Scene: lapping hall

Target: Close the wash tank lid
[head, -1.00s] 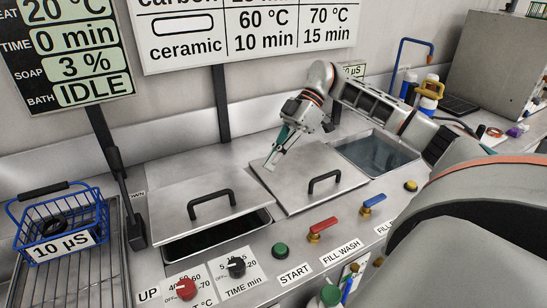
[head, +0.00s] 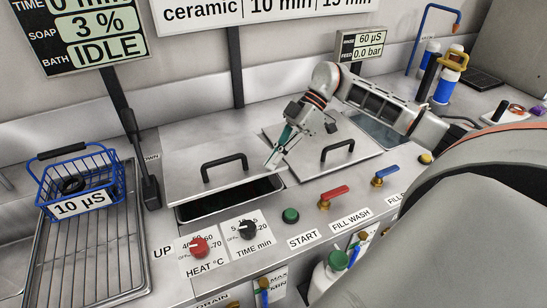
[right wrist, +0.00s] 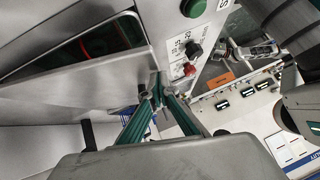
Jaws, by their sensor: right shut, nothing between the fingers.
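A grey metal lid (head: 215,178) with a black handle (head: 224,164) lies over the left tank (head: 232,199). A dark strip of that tank shows along the lid's front edge. The lid also shows in the right wrist view (right wrist: 85,90), with the dark opening beside it. I take this as the wash tank; no label on the lid confirms it. My right gripper (head: 270,164) is shut and empty, at the lid's right end near its front corner. In the right wrist view its fingertips (right wrist: 151,92) are close to the lid's edge; contact is unclear. My left gripper is out of view.
A second lid (head: 328,158) with a handle lies to the right, beside an open water tank (head: 380,130). Knobs, a green button (head: 290,215) and red and blue valves (head: 333,193) line the front. A blue basket (head: 80,185) stands on a rack at the left.

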